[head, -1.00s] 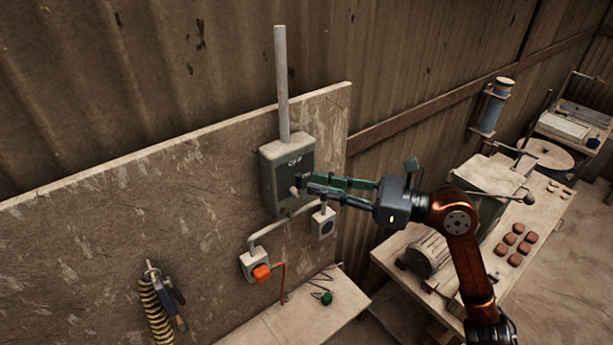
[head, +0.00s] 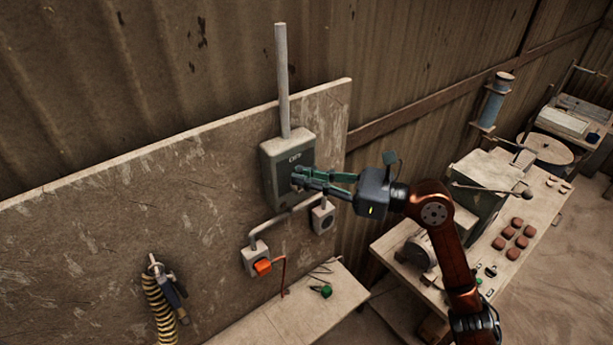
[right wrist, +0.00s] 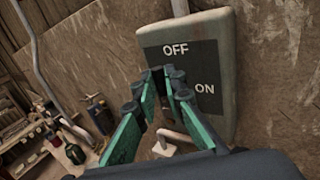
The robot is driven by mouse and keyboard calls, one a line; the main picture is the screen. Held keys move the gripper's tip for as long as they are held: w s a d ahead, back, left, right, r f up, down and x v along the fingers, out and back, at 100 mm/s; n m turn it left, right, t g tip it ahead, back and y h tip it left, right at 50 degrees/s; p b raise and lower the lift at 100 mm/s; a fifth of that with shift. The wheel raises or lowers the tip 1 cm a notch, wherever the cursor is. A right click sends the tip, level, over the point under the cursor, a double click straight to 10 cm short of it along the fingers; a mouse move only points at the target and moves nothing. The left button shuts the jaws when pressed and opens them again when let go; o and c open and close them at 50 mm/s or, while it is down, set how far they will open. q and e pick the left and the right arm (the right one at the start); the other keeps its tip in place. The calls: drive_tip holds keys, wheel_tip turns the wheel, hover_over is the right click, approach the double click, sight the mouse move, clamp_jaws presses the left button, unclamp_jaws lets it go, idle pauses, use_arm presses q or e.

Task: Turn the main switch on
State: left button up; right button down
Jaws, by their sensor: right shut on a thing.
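The main switch is a grey-green box (head: 290,160) on the wall board, with a pipe running up from its top. In the right wrist view its dark face plate (right wrist: 200,65) reads OFF at the top and ON to the right. My right gripper (head: 298,180) is at the front of the box, its fingers shut on the switch's handle. In the right wrist view the fingertips (right wrist: 168,76) meet over the plate, just below OFF. The handle is mostly hidden between them, so I cannot tell its exact angle. My left gripper is not in view.
Below the box are a socket (head: 323,217) and another socket with an orange plug (head: 262,267). A coiled yellow-black hose (head: 158,305) hangs at lower left. A bench (head: 285,318) runs beneath. A worktable with several reddish tiles (head: 515,240) stands at right.

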idle(0.3)
drive_tip(key=m+b, duration=0.1)
drive_tip(key=d+f+m+t+y+b, duration=0.1)
drive_tip(key=m+b, duration=0.1)
drive_tip(key=shift+w+y, duration=0.3)
drive_tip(key=shift+w, duration=0.1)
drive_tip(key=shift+w+d+f+m+t+h+p, duration=0.3)
drive_tip(key=shift+f+m+t+h+p, duration=0.4)
drive_tip(key=shift+m+t, duration=2.2)
drive_tip(key=shift+w+d+f+m+t+h+p, duration=0.15)
drive_tip(key=shift+d+f+m+t+h+p, duration=0.6)
drive_tip(key=shift+m, duration=3.7)
drive_tip(key=shift+w+f+m+t+h+p, duration=0.25)
drive_tip(key=shift+f+m+t+h+p, duration=0.45)
drive_tip(key=shift+m+t, duration=2.5)
drive_tip(key=shift+f+m+g, duration=0.25)
drive_tip(key=shift+m, duration=0.3)
drive_tip(key=c, duration=2.3)
unclamp_jaws()
drive_tip(key=shift+o, duration=0.2)
